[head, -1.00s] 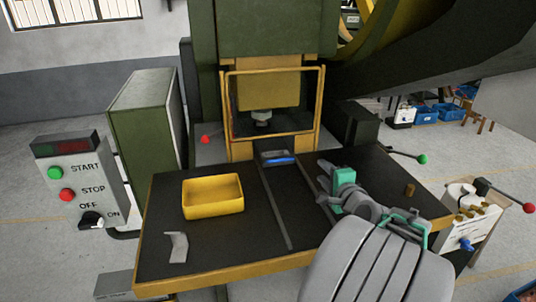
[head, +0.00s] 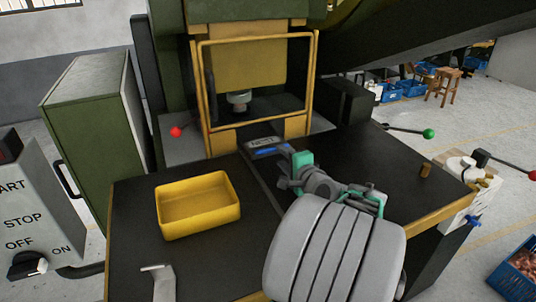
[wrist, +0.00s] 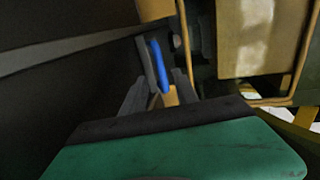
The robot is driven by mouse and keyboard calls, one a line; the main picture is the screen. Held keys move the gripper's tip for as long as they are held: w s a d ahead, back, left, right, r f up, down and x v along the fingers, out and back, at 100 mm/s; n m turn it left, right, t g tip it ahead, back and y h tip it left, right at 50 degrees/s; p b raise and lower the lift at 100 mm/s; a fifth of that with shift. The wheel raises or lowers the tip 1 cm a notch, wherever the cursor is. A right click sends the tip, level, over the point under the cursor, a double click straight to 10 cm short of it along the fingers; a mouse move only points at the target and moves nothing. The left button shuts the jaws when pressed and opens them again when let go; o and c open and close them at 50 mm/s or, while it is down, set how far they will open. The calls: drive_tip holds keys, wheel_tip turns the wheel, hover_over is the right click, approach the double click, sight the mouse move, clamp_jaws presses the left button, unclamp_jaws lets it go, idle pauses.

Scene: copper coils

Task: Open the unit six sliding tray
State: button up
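The sliding tray (head: 262,142) is a small grey piece with a blue handle (head: 267,152), on the black table at the foot of the yellow press frame. The blue handle also shows in the wrist view (wrist: 160,65), upright in the picture beside a grey plate. My gripper (head: 283,168) is at the near right side of the tray. In the wrist view its two grey fingers (wrist: 160,88) stand apart, with the handle just ahead of and between their tips. Contact with the handle cannot be made out. The head view partly hides the fingers behind my wrist.
A yellow bin (head: 198,222) sits on the black table (head: 130,205), left of the tray's rail. A grey bracket (head: 160,280) lies at the front left. The yellow guard frame (head: 203,95) rises behind the tray.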

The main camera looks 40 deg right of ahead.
sight(274, 150)
drive_tip(key=p+x, duration=0.1)
drive_tip(key=x, duration=0.6)
drive_tip(key=shift+w, duration=0.3)
drive_tip(key=shift+c, duration=0.3)
clamp_jaws()
idle(0.7)
